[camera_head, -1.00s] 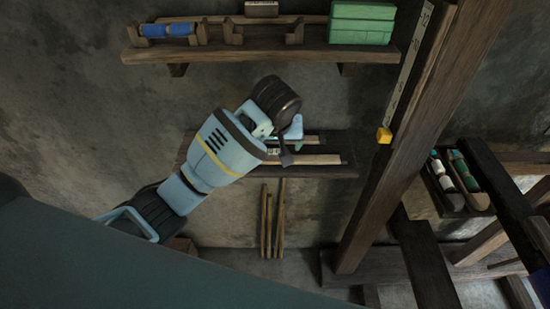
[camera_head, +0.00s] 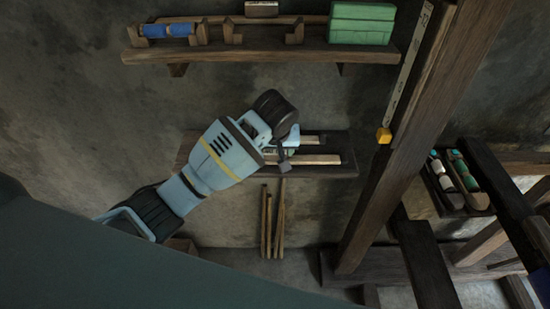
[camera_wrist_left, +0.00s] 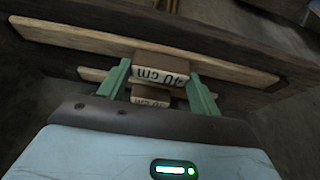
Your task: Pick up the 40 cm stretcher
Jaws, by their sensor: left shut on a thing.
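The 40 cm stretcher (camera_wrist_left: 230,68) is a long pale wooden strip with a brown block marked "40 cm" at its middle, seen upside down in the left wrist view. My left gripper (camera_wrist_left: 160,70) has its two green fingers on either side of that block and is shut on it. A shorter-looking strip with a similar labelled block (camera_wrist_left: 150,97) lies nearer the palm; its number is hard to read. In the head view my left gripper (camera_head: 284,152) is at the lower wall shelf, where a pale strip (camera_head: 316,159) shows past it. My right gripper is not in view.
The lower shelf (camera_head: 345,142) has a dark board. Several sticks (camera_head: 272,225) lean below. A thick loom post (camera_head: 400,150) stands to the right.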

